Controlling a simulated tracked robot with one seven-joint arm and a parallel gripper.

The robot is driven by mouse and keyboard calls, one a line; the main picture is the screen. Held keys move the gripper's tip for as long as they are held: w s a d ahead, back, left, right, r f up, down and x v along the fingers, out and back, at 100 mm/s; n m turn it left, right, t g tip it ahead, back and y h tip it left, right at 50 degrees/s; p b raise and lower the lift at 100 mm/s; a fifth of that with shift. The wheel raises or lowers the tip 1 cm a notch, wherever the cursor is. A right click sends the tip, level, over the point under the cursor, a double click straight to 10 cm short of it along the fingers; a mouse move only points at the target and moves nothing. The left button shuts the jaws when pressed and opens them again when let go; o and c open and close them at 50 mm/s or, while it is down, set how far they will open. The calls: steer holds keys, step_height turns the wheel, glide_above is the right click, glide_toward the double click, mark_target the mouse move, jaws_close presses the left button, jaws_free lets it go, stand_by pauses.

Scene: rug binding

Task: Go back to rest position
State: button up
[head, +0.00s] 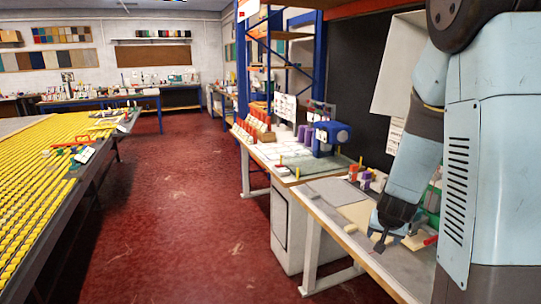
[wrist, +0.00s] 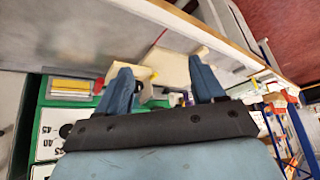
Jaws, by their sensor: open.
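My arm (head: 415,150) comes down on the right of the head view. My gripper (head: 382,240) is low over the near workbench (head: 335,222), pointing down toward its front part. In the wrist view my gripper (wrist: 158,88) shows two blue fingers spread apart, with no object held between them. Cream-coloured pieces (wrist: 183,72) lie beyond the fingertips; I cannot tell whether the fingers touch any of them.
A green case with numbered labels (wrist: 52,130) is close to the gripper. A red-handled item (head: 430,240) lies beside it. A blue machine (head: 331,138) stands farther along the bench. A yellow-topped table (head: 40,200) is at left; the red floor (head: 185,210) between is clear.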

steer(key=s+a+r+n+y, duration=0.2)
steer(key=s+a+r, duration=0.2)
steer(key=r, duration=0.3)
steer(key=s+a+r+n+y, duration=0.15)
steer(key=s+a+r, duration=0.25)
steer(key=r, duration=0.4)
steer(key=s+r, duration=0.4)
steer(key=s, duration=0.3)
steer(key=s+a+r+n+h, duration=0.1)
steer(key=s+r, duration=0.3)
steer(key=s, duration=0.3)
steer(key=shift+a+r, duration=0.15)
steer(key=shift+a, duration=0.15)
steer(key=shift+n, duration=0.25)
